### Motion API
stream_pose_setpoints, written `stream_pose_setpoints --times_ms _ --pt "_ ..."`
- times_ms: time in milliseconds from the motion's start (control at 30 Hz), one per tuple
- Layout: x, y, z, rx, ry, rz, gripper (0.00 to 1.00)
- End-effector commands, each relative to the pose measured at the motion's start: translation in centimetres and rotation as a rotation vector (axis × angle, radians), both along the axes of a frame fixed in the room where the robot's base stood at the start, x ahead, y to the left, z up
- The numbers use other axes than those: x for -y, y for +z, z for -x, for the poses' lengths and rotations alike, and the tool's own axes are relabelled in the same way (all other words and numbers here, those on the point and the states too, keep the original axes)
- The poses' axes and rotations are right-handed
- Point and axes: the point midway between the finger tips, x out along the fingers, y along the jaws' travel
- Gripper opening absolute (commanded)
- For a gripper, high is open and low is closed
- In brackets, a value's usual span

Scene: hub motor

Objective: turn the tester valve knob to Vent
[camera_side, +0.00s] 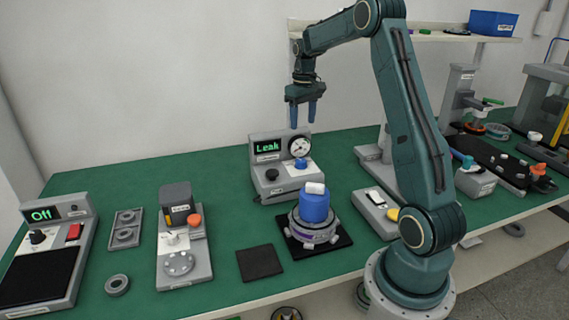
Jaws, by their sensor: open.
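The tester (266,184) is a grey box at the back middle of the green bench. Its display (267,147) reads "Leak" in green, and a round gauge (299,146) sits at its upper right. A dark knob (271,174) is on the left of its front and a blue knob (300,163) is on the right below the gauge. Labels and knob pointers are too small to read, so I cannot tell which is the valve knob. My gripper (303,122) is above and in front of the tester, pointing down with blue fingers apart and empty. It is clear of both knobs in this view.
A hub motor with a blue cap (314,207) stands on a dark mat in front of the tester. A dark pad (259,262) lies to its left. A press station (178,240) and an "Off" device (45,250) are further left. A shelf (450,37) runs along the back.

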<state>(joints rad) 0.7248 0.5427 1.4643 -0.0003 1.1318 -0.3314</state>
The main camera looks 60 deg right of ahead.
Motion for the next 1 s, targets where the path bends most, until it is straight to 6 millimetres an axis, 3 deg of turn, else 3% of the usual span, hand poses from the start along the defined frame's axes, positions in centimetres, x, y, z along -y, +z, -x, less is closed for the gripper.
stream_pose_setpoints --times_ms 233,600,1000 --pt "0.02 -0.05 -0.06 -0.001 -0.113 -0.001 0.55" --pt "0.07 -0.13 -0.21 -0.002 -0.461 -0.002 0.55" --pt "0.07 -0.38 -0.22 -0.002 -0.521 -0.002 0.55"
